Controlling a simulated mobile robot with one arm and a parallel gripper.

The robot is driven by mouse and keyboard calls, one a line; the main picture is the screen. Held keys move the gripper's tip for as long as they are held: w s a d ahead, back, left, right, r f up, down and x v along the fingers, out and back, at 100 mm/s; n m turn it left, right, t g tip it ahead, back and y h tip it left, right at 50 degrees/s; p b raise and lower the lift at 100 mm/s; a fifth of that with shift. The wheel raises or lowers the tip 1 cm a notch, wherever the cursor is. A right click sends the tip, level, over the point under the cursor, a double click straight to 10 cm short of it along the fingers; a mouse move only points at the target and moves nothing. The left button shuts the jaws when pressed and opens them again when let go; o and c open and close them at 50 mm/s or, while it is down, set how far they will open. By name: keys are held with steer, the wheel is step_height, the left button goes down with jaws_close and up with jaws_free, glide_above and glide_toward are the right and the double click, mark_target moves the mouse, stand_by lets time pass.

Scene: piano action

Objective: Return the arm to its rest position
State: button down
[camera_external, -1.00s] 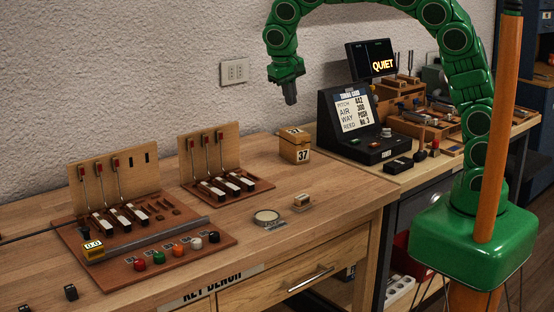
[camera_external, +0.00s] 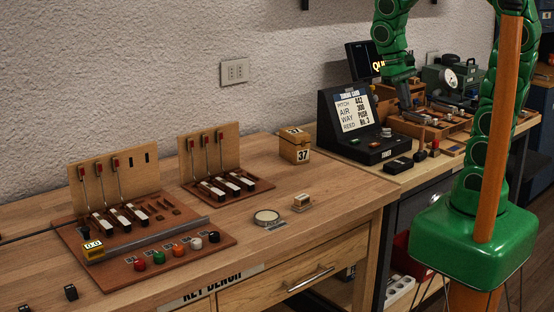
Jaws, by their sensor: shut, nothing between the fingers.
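My green arm rises from its green base (camera_external: 474,238) at the right. It bends over at the top, partly out of the picture, and hangs down at the upper right. My gripper (camera_external: 406,108) points down, shut and empty, in front of the wooden tool rack on the right-hand bench and just right of the black console. I cannot tell how high above the bench its tips are.
The black console (camera_external: 362,128) and a screen reading partly "QU" stand left of my gripper. A green device with a gauge (camera_external: 449,79) is behind it. The key bench (camera_external: 335,206) holds two key boards, a numbered box (camera_external: 295,147), a round dish (camera_external: 267,217) and coloured knobs. An orange post stands before my arm.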

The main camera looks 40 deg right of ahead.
steer(key=s+d+f+n+t+y, duration=0.1)
steer(key=s+d+f+n, duration=0.1)
steer(key=s, duration=0.7)
steer(key=shift+s+d+f+n+y, duration=0.15)
steer(key=shift+d+f+n+y, duration=0.3)
steer(key=shift+d, duration=0.6)
steer(key=shift+r, duration=0.1)
